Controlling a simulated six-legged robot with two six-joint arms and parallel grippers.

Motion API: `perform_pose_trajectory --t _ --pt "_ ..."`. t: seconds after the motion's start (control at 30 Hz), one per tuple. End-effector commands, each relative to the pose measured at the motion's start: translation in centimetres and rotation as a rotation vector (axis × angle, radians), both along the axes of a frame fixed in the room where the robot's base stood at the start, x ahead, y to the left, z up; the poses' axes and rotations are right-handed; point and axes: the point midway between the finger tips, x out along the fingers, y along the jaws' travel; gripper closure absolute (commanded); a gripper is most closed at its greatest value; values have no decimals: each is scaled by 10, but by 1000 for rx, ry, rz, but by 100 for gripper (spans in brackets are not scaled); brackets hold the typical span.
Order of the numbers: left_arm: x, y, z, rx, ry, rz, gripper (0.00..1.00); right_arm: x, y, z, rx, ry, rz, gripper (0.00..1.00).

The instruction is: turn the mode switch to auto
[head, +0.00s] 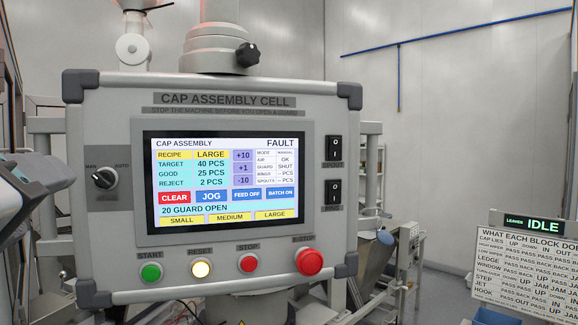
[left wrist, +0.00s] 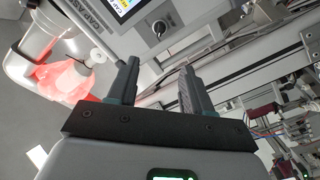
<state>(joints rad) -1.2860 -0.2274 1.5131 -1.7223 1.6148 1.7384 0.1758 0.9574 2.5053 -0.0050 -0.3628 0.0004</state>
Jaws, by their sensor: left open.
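My right gripper is in neither view.
Below the screen are a green start button (head: 151,272), a lit reset button (head: 201,268), a red stop button (head: 248,263) and a larger red button (head: 309,262). Two black rocker switches (head: 333,148) sit to the right. A sign (head: 527,255) stands at far right.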

Motion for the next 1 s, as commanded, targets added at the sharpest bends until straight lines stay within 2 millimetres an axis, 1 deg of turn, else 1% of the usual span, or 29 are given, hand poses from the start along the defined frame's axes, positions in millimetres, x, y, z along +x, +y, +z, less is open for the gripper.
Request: perform_pose_trajectory --t 0.03,0.1,0.3,0.5,0.6,0.77,1.0 --pt "10 6 2 0 4 9 50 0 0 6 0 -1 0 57" --pt "24 11 2 2 5 10 50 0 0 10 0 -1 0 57" --pt "61 26 3 2 5 7 50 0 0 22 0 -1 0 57" --pt "94 40 3 2 5 7 50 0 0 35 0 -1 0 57" --pt "107 45 3 1 5 4 50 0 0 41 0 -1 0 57" --pt "120 50 1 2 4 3 50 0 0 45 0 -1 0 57" --pt "124 52 0 0 2 -1 50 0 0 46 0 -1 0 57"
